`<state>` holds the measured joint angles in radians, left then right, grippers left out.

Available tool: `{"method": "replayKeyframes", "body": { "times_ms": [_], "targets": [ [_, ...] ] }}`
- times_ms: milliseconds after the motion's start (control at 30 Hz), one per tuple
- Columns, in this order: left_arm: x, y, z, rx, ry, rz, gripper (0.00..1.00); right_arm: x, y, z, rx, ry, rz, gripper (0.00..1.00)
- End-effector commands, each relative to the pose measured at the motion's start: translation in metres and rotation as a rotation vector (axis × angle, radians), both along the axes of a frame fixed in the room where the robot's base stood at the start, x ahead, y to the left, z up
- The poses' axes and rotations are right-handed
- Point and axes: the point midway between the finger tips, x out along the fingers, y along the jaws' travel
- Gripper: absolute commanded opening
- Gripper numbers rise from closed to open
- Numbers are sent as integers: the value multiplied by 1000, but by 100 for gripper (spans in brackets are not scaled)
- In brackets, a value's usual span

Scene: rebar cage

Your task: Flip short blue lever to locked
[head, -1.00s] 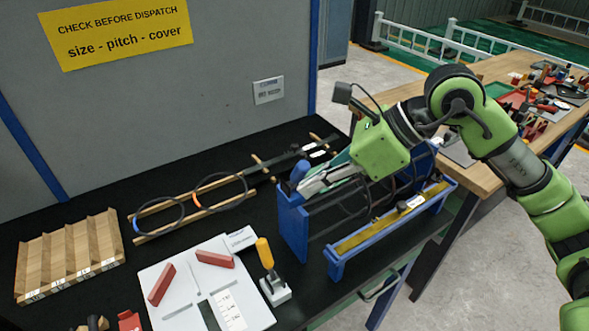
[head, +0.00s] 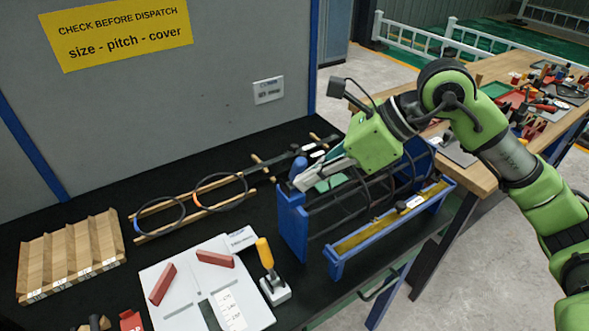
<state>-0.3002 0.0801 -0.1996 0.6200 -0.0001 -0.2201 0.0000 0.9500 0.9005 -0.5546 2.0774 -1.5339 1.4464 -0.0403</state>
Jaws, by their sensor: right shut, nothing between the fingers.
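A short blue lever (head: 298,168) stands up at the top of the blue end plate (head: 292,228) of the cage jig, at its left end. My right gripper (head: 299,184) is shut and empty. Its fingertips are close beside the lever, just in front of it; I cannot tell whether they touch. Dark bars and hoops of the rebar cage (head: 372,195) run behind the end plate, partly hidden by my right gripper. My left gripper is not in view.
A blue trough with a yellow strip (head: 385,225) lies in front of the jig. A yellow-handled toggle clamp (head: 268,265) stands by the white board (head: 190,312). Two hoops lie on wooden rails (head: 190,212) to the left. A slotted wooden rack (head: 70,255) sits at far left.

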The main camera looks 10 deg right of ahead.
Motion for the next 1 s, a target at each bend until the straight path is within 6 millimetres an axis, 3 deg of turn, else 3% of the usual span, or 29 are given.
{"method": "replayKeyframes", "body": {
  "times_ms": [1000],
  "targets": [
    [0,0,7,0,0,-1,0,25,9,8,1,0,-2,0]
  ]
}}
